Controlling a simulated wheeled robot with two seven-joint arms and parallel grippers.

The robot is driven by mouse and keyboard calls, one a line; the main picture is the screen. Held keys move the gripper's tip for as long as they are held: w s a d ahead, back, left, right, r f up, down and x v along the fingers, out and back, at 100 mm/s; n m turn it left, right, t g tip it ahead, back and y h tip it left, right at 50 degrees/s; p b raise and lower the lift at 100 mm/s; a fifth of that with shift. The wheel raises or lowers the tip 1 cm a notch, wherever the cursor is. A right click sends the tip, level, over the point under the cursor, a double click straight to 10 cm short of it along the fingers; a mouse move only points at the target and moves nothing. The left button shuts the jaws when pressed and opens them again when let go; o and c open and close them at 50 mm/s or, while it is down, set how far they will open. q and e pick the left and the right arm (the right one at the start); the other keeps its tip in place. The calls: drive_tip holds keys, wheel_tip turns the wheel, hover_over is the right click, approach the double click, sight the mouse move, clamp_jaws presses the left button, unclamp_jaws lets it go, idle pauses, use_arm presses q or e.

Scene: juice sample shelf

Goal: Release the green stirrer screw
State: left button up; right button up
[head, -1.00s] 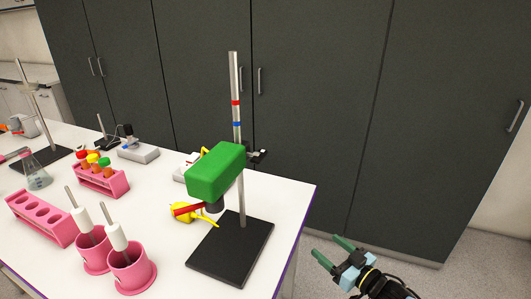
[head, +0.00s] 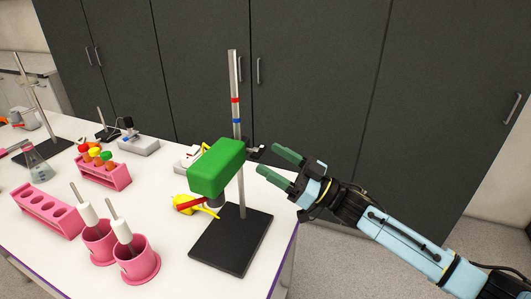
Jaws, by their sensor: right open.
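The green stirrer (head: 216,168) is a block clamped on a metal stand rod (head: 235,95) with a red and a blue band. Its screw (head: 256,152), a small dark clamp piece, sticks out to the right of the rod. The black stand base (head: 231,240) rests on the table. My right gripper (head: 273,164) is open and empty, with green fingers pointing left, just right of the screw and seemingly apart from it. My left gripper is out of view.
The white table (head: 165,222) holds two pink cups (head: 138,266) with stirring rods, pink racks (head: 47,212), a flask (head: 36,165) and a yellow object (head: 186,200) beside the stand. Dark cabinets (head: 320,80) stand behind. Floor lies right of the table edge.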

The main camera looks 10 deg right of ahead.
sight(255, 151)
drive_tip(key=shift+x, duration=1.4)
drive_tip(key=shift+c, duration=0.3)
drive_tip(key=c, duration=0.9)
